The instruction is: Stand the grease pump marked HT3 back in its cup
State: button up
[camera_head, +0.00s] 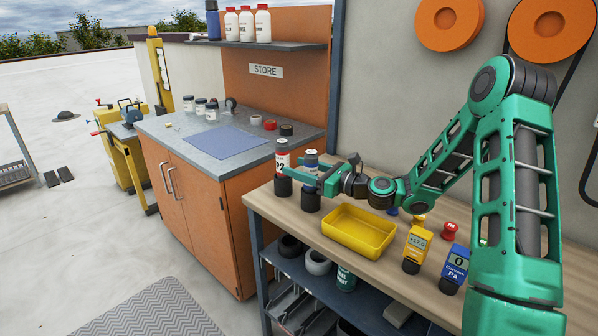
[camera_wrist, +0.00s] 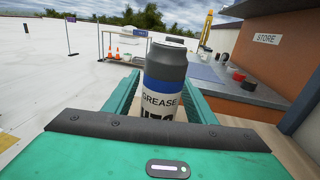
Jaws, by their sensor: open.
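The grease pump (camera_head: 311,159) with a blue band and dark grey top stands upright at the left end of the wooden bench. A black cup (camera_head: 311,201) is at its foot. In the wrist view this pump (camera_wrist: 162,100) reads GREASE, with the line below partly hidden by my gripper. My gripper (camera_head: 309,174) is open, with its green fingers on either side of the pump; I cannot tell whether they touch it. A second pump (camera_head: 282,158) with a red band and a "2" stands just left, in another black cup (camera_head: 283,186).
A yellow tray (camera_head: 345,246) lies right of the pumps. A yellow meter (camera_head: 414,247), a blue meter (camera_head: 455,268) and a red knob (camera_head: 449,231) stand farther right. The orange cabinet (camera_head: 205,215) with a blue mat (camera_head: 221,142) is behind, to the left.

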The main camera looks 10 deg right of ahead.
jog(key=v, duration=1.2)
jog(key=shift+r, duration=0.45)
